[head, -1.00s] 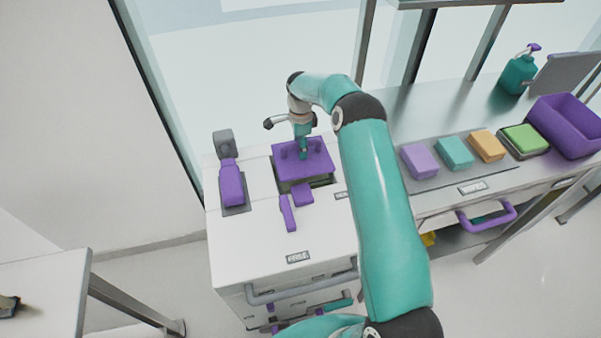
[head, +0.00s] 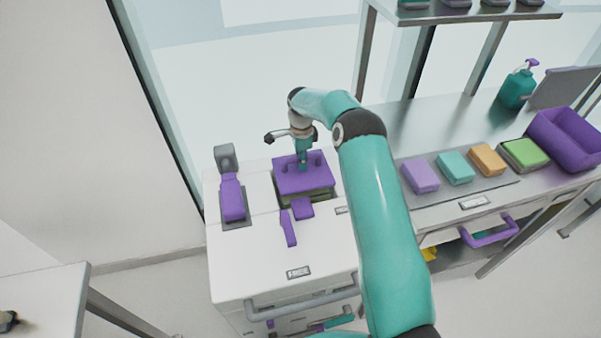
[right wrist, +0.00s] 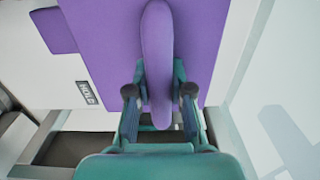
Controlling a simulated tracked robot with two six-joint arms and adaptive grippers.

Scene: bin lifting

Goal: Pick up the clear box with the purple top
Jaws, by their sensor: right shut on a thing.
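The box with the purple top (head: 296,182) sits in a recess in the white cart's top in the head view. Its flat purple lid carries an upright purple handle, which also shows in the right wrist view (right wrist: 157,40). Only a thin strip of the box body shows under the lid; the rest is hidden. My right gripper (head: 303,163) comes down from above onto the lid's handle. In the right wrist view its two teal fingers (right wrist: 159,92) are on either side of the handle, shut on it. My left gripper is not in view.
The white cart (head: 245,262) also holds a purple dispenser-like object (head: 232,198) and small purple pieces (head: 289,229). On the steel counter to the right are coloured blocks (head: 420,176), a purple bin (head: 565,140) and a teal bottle (head: 517,88). A glass panel stands behind.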

